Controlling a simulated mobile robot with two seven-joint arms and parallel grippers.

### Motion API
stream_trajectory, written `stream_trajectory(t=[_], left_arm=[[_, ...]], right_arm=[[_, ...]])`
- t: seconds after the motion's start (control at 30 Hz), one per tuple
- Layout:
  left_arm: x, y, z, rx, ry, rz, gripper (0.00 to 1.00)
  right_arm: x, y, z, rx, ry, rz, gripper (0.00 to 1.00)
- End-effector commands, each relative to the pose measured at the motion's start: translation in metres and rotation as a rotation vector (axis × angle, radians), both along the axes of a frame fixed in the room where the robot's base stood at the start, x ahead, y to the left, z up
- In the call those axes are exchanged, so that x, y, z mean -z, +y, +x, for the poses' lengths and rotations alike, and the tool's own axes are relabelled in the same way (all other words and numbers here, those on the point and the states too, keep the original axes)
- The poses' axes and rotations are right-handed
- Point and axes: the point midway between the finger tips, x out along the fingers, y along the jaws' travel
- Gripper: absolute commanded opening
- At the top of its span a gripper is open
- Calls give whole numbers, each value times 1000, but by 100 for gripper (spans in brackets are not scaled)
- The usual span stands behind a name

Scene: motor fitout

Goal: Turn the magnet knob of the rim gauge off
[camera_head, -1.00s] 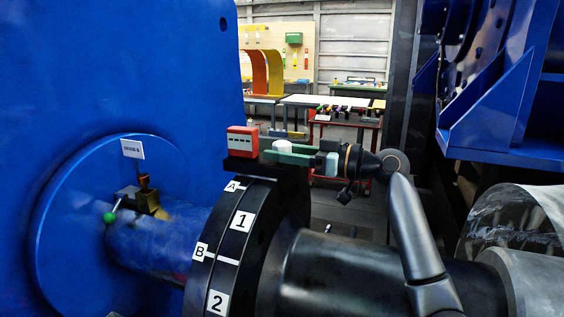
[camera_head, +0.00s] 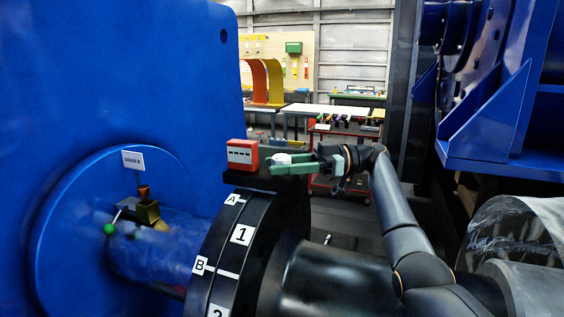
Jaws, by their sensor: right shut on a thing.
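The rim gauge is a red box (camera_head: 242,153) with a pale display on its face. It sits on a black base on top of the dark coupling rim. A white knob (camera_head: 281,158) shows just right of the red box. My right gripper (camera_head: 285,164) comes in from the right with green fingers, one on the near side of the knob and one on the far side. It is shut on the knob. The finger contact and the knob's lower part are hidden. My left gripper is out of view.
The black coupling (camera_head: 229,272) carries labels A, B, 1 and 2. A brass fitting with a green-ended lever (camera_head: 109,230) stands on the blue shaft at left. A big blue housing (camera_head: 110,80) fills the left; blue brackets (camera_head: 500,130) stand at right.

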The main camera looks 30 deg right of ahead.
Motion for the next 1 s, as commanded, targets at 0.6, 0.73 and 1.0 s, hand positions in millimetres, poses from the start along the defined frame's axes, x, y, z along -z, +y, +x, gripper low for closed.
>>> stream_trajectory(t=[0.6, 0.73, 1.0], left_arm=[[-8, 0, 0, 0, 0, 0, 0], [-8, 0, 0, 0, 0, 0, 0], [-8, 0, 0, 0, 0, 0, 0]], right_arm=[[0, 0, 0, -90, 1, 1, 0], [0, 0, 0, -91, 1, 1, 0], [0, 0, 1, -90, 1, 0, 50]])
